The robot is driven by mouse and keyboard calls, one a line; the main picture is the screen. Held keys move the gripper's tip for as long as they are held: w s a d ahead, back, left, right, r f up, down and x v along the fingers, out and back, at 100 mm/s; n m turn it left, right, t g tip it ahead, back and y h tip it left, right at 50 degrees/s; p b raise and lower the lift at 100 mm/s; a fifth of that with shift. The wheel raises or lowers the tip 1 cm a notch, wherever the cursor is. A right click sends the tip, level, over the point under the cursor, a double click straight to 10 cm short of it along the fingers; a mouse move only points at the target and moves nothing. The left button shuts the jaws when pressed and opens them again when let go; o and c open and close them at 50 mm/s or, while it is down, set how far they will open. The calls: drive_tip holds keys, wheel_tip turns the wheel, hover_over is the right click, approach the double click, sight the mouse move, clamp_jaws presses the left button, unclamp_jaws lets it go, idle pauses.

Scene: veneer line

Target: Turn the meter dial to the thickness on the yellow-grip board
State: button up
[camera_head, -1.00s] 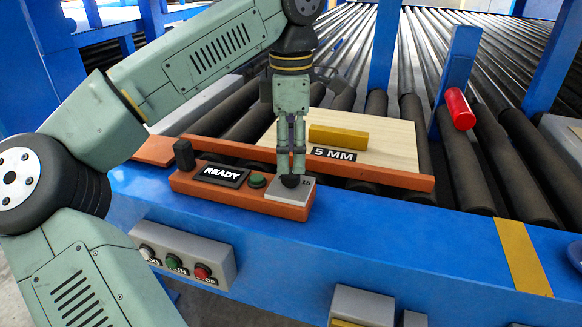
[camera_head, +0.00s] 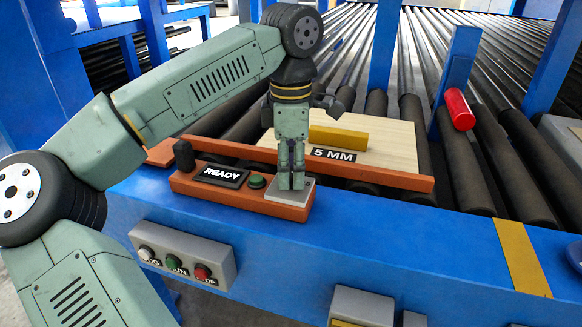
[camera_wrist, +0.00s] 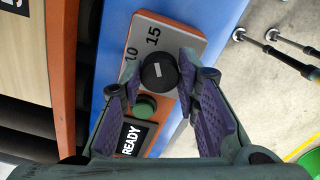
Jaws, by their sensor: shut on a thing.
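The yellow-grip board (camera_head: 392,142) is a pale wood sheet with a yellow grip (camera_head: 338,137) and a label reading 5 MM (camera_head: 333,155). The orange meter (camera_head: 240,205) on the blue ledge has a READY display (camera_head: 221,175), a green button and a grey dial plate. The black dial (camera_wrist: 158,71) shows in the wrist view, with a short white mark on top and the numbers 10 and 15 beside it. My gripper (camera_head: 291,186) points down over the dial plate, shut on the dial, with one finger on each side. In the head view the fingers hide the dial.
An orange rail (camera_head: 400,179) runs behind the meter, in front of the board. A red cylinder (camera_head: 459,108) sits by a blue post on the rollers. A button box (camera_head: 183,256) hangs on the ledge's front.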

drive_tip(key=c, duration=0.6)
drive_tip(key=shift+o, duration=0.2)
drive_tip(key=n, duration=0.5)
drive_tip(key=shift+n, duration=0.4)
drive_tip(key=n+b, duration=0.1)
drive_tip(key=n, duration=1)
drive_tip(key=shift+w+n, duration=0.1)
drive_tip(key=shift+n, duration=0.3)
drive_tip(key=n, duration=0.6)
drive_tip(key=shift+n, duration=0.3)
